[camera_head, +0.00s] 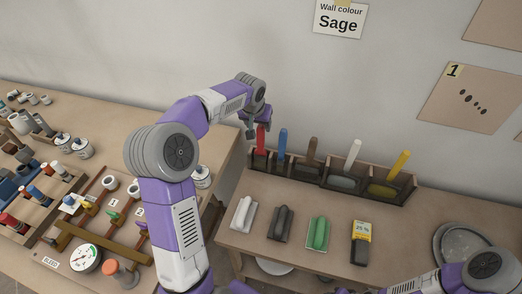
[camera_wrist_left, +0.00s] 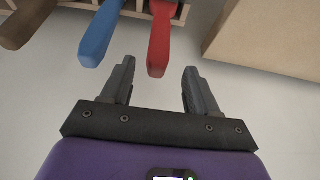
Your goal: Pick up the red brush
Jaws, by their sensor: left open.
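The red brush (camera_head: 261,139) stands handle up in the leftmost slot of the wooden rack at the back of the right-hand table. My left gripper (camera_head: 255,125) is open and empty, right beside the top of the red handle. Its two dark fingers (camera_wrist_left: 158,78) also show apart in the left wrist view. The bristle end of the brush is hidden in the rack. My right arm enters at the lower right; its gripper is out of frame.
The rack (camera_head: 308,178) also holds blue (camera_head: 283,143), brown (camera_head: 313,150), white (camera_head: 352,154) and yellow-handled (camera_head: 401,163) tools. Several trowel-like blocks, including a green one (camera_head: 318,234), lie in front. The left table (camera_head: 112,128) is crowded with small parts.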

